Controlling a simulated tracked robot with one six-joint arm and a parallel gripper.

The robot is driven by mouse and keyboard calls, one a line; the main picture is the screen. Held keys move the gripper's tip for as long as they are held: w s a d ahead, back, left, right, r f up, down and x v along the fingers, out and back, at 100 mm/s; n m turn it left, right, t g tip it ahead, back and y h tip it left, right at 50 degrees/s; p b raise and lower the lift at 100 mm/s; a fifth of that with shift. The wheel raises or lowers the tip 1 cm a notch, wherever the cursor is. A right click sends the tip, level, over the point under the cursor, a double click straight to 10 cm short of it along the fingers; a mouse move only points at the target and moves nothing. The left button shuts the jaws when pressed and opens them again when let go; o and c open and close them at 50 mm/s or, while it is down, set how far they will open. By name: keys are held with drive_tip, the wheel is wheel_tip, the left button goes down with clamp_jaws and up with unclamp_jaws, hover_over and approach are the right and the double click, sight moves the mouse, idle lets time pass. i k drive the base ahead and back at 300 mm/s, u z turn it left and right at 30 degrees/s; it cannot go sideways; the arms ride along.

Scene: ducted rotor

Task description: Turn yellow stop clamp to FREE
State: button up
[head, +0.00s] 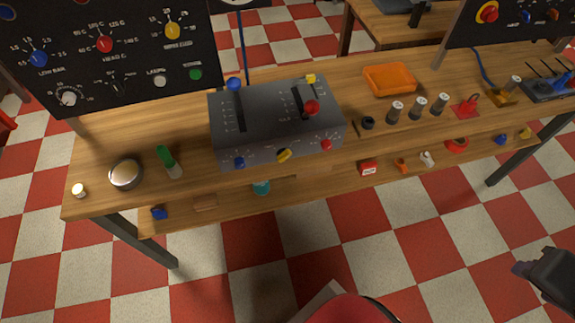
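A grey control box (262,117) stands on the wooden workbench. A yellow knob (284,155) sits on its front face, between a blue knob (239,162) and a red knob (326,144). A smaller yellow piece (310,78) is on the back right of its top. I cannot tell for sure which yellow part is the stop clamp, and no FREE mark is readable. My dark gripper (537,270) is at the lower right, over the floor and well apart from the box. It is partly cut off by the frame, and its opening cannot be made out.
Two levers, blue-topped (234,84) and red-topped (312,107), rise from the box. A green-topped item (168,161) and a round tin (126,174) stand left. A lower shelf holds small items.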

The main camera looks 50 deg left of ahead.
sight(283, 153)
drive_tip(key=z, duration=0.05)
drive_tip(key=k, duration=1.3)
drive_tip(key=u, duration=2.05)
drive_tip(key=i, duration=0.95)
